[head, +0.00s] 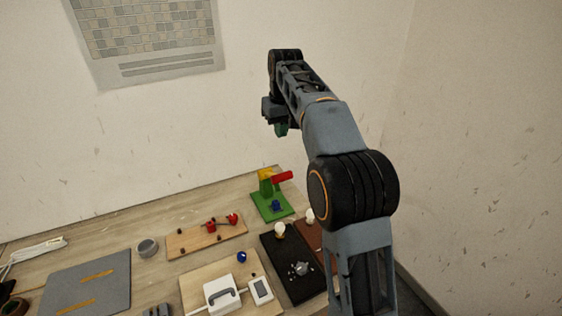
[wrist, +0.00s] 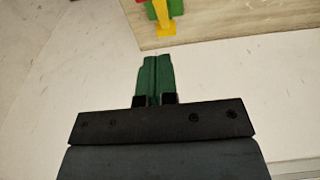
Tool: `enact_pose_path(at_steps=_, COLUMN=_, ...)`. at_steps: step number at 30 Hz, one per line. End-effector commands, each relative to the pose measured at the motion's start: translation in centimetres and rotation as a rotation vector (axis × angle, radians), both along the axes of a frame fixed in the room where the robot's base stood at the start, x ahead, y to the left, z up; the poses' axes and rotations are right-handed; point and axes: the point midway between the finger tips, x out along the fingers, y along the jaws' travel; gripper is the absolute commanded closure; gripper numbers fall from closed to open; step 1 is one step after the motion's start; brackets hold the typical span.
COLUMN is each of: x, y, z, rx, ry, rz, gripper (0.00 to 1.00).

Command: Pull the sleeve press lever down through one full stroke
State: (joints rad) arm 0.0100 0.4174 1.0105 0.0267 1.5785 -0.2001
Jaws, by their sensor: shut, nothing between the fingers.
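The sleeve press (head: 268,196) stands at the back right of the table, with a green base and post, a yellow part on top and a red lever (head: 282,177) sticking out to the right. In the wrist view the press's yellow part (wrist: 165,25) shows at the top edge, with bits of red and green, mostly cut off. My gripper (head: 281,130) is raised above and behind the press, apart from it. Its green fingers (wrist: 155,62) are together in the wrist view, with nothing between them.
A wooden board with red parts (head: 207,236) lies left of the press. The wall is close behind. Air around the gripper is clear.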

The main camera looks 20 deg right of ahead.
Motion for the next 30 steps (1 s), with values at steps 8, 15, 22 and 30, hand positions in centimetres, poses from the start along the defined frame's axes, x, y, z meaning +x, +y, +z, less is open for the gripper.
enact_pose_path(at_steps=8, x=1.0, y=-0.1, z=-2.2, rx=0.0, ry=0.008, rz=0.005, gripper=1.0)
enact_pose_path(at_steps=15, x=1.5, y=0.0, z=-6.7, rx=0.0, ry=0.009, rz=0.004, gripper=1.0)
enact_pose_path(at_steps=22, x=1.7, y=0.1, z=-10.4, rx=0.0, ry=0.006, rz=0.004, gripper=1.0)
enact_pose_path(at_steps=30, x=0.8, y=-0.1, z=-12.7, rx=0.001, ry=0.004, rz=0.004, gripper=1.0)
